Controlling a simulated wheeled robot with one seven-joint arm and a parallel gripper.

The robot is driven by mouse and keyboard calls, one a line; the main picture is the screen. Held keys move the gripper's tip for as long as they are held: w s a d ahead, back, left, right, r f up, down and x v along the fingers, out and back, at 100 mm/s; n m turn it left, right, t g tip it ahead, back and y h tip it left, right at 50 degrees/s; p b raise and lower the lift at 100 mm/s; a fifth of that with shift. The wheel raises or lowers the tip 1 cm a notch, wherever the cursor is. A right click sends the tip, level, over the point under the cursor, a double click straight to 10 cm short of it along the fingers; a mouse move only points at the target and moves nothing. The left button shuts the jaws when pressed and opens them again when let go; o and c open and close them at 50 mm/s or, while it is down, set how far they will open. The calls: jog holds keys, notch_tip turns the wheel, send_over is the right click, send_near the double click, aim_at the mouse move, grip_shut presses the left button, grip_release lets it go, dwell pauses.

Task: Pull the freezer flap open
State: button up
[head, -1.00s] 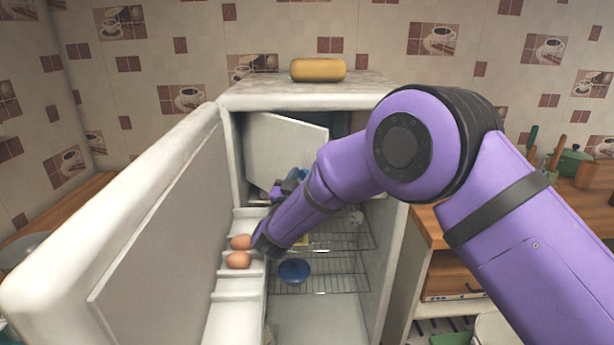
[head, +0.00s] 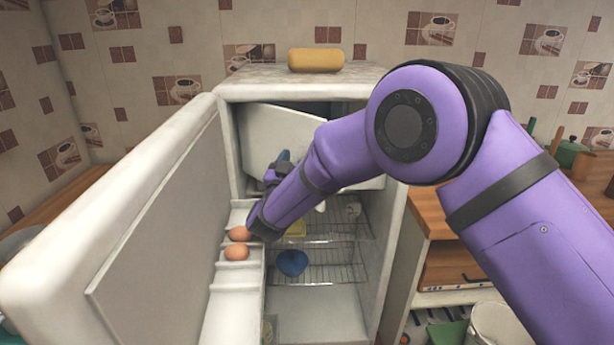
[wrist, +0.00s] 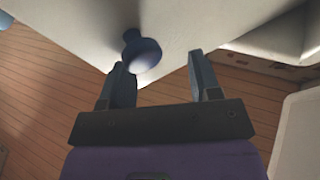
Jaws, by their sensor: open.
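The white freezer flap (head: 282,137) is inside the top of the open fridge. It stands ajar at an angle, with a dark gap behind it at the upper right; my arm covers part of it. Its dark blue knob (head: 284,157) sticks out beside my gripper (head: 268,180). In the wrist view the knob (wrist: 140,50) on the flap's white face (wrist: 85,25) lies between the two fingers of my gripper (wrist: 160,80), close to the left finger. The jaws are open and not closed on it. Whether the left finger touches the knob cannot be told.
The fridge door (head: 120,225) stands wide open at the left, with two eggs (head: 237,243) on its shelf close to my gripper. Wire shelves below hold a blue bowl (head: 292,262). A yellow item (head: 316,60) sits on top. A wooden counter (head: 432,220) is at the right.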

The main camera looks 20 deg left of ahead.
jog(key=shift+r, duration=0.9)
jog(key=s+d+r, duration=0.1)
jog(key=s+d, duration=0.8)
jog(key=s, duration=0.4)
jog(key=shift+r, duration=0.2)
jog(key=shift+s, duration=0.1)
